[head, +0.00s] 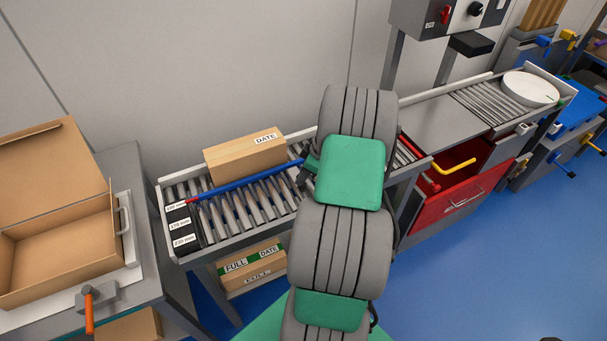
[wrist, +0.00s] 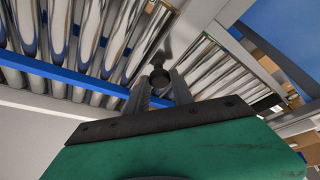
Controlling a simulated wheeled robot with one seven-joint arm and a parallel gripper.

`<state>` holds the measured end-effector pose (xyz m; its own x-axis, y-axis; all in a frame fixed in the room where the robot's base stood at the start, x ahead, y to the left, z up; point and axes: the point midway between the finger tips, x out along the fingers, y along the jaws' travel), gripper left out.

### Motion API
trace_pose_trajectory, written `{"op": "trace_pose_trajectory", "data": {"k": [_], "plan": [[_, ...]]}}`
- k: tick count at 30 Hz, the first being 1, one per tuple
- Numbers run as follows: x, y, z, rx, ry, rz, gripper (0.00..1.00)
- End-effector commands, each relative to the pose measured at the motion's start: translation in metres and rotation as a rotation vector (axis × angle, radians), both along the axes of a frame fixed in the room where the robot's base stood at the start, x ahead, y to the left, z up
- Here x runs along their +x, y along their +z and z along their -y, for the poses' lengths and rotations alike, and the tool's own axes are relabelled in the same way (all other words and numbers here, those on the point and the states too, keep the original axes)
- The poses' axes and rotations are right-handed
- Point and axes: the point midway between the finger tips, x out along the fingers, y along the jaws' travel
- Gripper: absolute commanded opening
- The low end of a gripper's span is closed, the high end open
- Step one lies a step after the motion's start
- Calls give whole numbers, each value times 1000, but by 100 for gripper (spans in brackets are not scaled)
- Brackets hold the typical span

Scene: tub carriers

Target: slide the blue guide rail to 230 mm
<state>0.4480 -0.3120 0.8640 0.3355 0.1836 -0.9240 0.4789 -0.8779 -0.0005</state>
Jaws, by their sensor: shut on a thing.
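The blue guide rail (head: 245,183) lies lengthwise over the roller conveyor in the head view. Its red left end is beside the top label of the scale strip (head: 182,225); the lowest label appears to read 230 mm. The rail also crosses the left of the wrist view (wrist: 62,76). My gripper (wrist: 160,82) is shut on a dark round knob (wrist: 159,75) near the rail in the wrist view.
A cardboard box (head: 245,157) marked DATE sits on the rollers behind the rail. Rollers in front of the rail look clear. An open carton (head: 60,245) stands at the left. A red drawer (head: 455,195) with a yellow handle is at the right.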

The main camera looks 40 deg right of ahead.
Motion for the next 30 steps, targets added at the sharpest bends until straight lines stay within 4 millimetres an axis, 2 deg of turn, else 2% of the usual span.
{"op": "trace_pose_trajectory", "data": {"k": [11,14,17,24,27,30], "plan": [[0,1,0,-1,1,2,0],[-7,1,-1,-2,-2,2,0],[-26,1,-6,-2,-4,1,0],[-92,1,-25,-2,-6,1,0],[-111,1,-31,-3,-3,1,0],[-122,1,-34,-2,-2,1,0]]}}
